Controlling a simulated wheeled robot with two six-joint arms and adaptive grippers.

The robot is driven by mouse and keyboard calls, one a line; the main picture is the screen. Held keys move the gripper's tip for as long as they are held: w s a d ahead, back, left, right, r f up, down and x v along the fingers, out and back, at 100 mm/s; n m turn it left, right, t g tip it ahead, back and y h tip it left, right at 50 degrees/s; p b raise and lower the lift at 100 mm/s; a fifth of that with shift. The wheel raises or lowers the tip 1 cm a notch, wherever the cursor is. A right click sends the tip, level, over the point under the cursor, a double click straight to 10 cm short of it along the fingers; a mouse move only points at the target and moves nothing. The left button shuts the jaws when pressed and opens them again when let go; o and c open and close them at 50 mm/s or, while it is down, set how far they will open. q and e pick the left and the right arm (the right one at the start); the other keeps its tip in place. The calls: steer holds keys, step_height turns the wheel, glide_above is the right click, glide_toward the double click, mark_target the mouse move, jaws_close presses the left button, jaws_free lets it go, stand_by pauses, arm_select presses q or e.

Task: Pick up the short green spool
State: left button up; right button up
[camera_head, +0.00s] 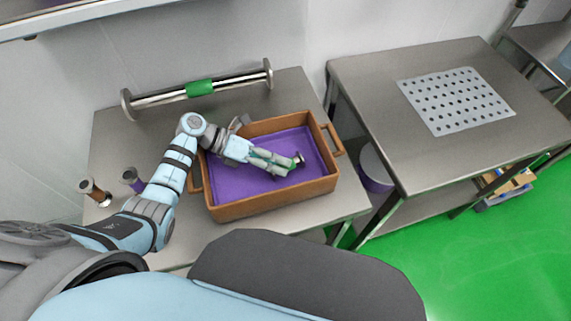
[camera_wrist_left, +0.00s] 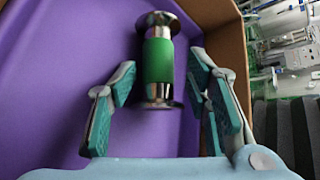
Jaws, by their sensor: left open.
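The short green spool (camera_wrist_left: 158,62) has a green middle and shiny metal ends. In the left wrist view it lies on the purple floor of the tray, between and ahead of the spread fingers. In the head view its end (camera_head: 299,158) shows at the fingertips, and the rest is mostly hidden by my gripper. My left gripper (camera_head: 285,165) is open and reaches down into the tray; its fingers also show in the left wrist view (camera_wrist_left: 165,105), apart from each other. My right gripper is not in view.
The brown tray (camera_head: 272,207) has raised walls and handles close around my left gripper. A long spool with a green middle (camera_head: 200,88) lies behind it. A perforated plate (camera_head: 455,100) lies on the right table.

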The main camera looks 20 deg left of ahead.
arm_select(q)
steer(key=shift+d+f, duration=0.3)
steer(key=shift+c, duration=0.2)
steer(key=shift+s, duration=0.1)
jaws_close()
steer(key=shift+r, duration=0.15)
